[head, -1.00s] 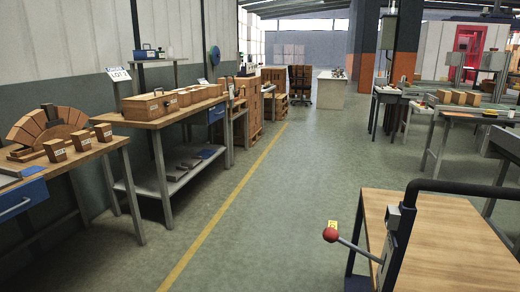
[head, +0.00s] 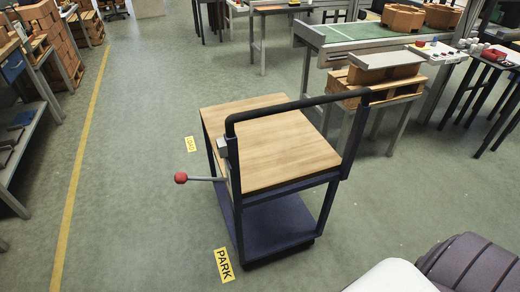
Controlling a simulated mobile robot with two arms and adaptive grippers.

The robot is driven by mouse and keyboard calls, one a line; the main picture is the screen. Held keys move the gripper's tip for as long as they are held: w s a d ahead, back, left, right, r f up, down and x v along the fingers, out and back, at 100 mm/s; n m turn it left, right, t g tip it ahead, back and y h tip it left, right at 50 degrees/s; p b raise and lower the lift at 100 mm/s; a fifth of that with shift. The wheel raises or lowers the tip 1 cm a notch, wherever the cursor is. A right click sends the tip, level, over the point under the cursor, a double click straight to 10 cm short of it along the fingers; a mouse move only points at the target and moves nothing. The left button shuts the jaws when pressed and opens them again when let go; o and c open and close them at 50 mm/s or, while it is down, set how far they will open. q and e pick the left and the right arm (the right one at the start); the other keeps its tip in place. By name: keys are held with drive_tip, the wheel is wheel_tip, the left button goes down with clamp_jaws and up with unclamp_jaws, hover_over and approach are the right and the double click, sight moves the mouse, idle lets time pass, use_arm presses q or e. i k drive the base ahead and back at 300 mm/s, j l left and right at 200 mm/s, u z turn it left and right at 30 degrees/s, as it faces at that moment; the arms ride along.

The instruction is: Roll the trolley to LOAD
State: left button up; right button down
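The trolley (head: 272,146) stands on the floor in the middle of the head view. It has a light wooden top, a dark blue lower shelf (head: 275,225) and a black push handle (head: 290,107) along its near side. A lever with a red knob (head: 181,178) sticks out to its left. A yellow floor sign reading PARK (head: 224,265) lies at its near left corner. A smaller yellow sign (head: 191,144) lies on the floor to its left; its lettering is too small to read surely. Neither of my grippers is in view, and nothing is seen holding the handle.
A yellow floor line (head: 80,165) runs along the left, with benches and stacked bricks (head: 62,48) beyond it. Floor left of the trolley is clear.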

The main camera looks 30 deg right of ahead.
sight(264, 145)
drive_tip(key=z, duration=1)
